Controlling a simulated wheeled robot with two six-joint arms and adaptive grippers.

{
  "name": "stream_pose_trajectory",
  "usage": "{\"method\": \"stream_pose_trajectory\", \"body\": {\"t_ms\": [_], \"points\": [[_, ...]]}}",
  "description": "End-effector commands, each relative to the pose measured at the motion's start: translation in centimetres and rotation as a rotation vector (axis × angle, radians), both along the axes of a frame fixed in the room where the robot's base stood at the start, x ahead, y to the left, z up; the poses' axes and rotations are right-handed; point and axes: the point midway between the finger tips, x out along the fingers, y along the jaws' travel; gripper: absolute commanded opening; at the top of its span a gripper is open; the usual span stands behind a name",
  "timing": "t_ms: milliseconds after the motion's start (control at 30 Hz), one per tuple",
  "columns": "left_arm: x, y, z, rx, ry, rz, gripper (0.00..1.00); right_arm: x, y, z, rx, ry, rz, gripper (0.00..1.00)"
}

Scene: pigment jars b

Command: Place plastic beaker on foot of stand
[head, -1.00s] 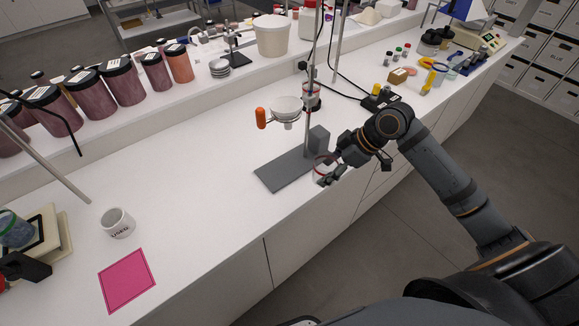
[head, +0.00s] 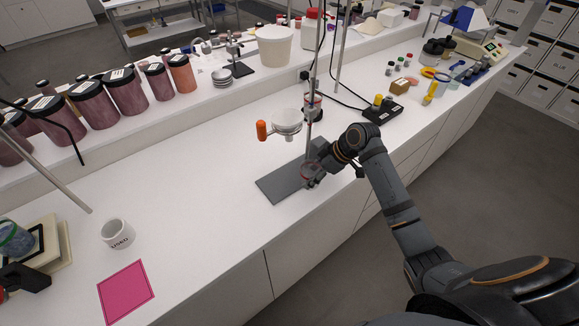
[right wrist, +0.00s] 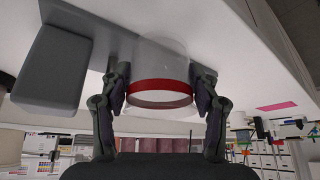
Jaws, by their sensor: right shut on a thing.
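The clear plastic beaker (right wrist: 158,75) has a red band near its rim. My right gripper (head: 313,177) is shut on it, with one finger on each side in the right wrist view (right wrist: 160,98). In the head view the beaker (head: 308,169) overlaps the right part of the stand's flat grey foot (head: 279,186), partly hidden by my gripper. Whether it touches the foot I cannot tell. My left gripper is not in view.
A white mug (head: 118,234) and a pink mat (head: 126,292) are at the front left. A black power strip (head: 383,110) with a cable lies right of the stand. Pigment jars (head: 93,108) line the raised back shelf. The bench between mug and foot is clear.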

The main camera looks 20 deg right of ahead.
Motion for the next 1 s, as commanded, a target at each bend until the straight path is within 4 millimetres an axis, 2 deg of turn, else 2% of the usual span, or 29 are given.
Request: {"method": "stream_pose_trajectory", "body": {"t_ms": [33, 167, 433, 667, 733, 1000], "points": [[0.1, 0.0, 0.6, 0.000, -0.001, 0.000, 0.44, 0.6, 0.9, 0.4, 0.007, -0.001, 0.001, 0.39], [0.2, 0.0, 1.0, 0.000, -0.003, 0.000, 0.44, 1.6, 2.3, 0.2, 0.003, 0.000, 0.001, 0.39], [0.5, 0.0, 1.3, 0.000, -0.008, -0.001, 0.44, 2.4, 3.0, 0.1, 0.001, -0.002, -0.001, 0.39], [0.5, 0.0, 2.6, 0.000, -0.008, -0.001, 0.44, 4.8, 6.5, 0.3, 0.003, -0.001, 0.002, 0.39], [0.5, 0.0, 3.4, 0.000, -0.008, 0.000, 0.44, 4.6, 6.1, -0.2, -0.001, 0.002, -0.001, 0.39], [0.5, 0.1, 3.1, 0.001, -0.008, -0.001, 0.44, 4.6, 6.1, -0.7, -0.002, -0.001, 0.000, 0.39]]}}
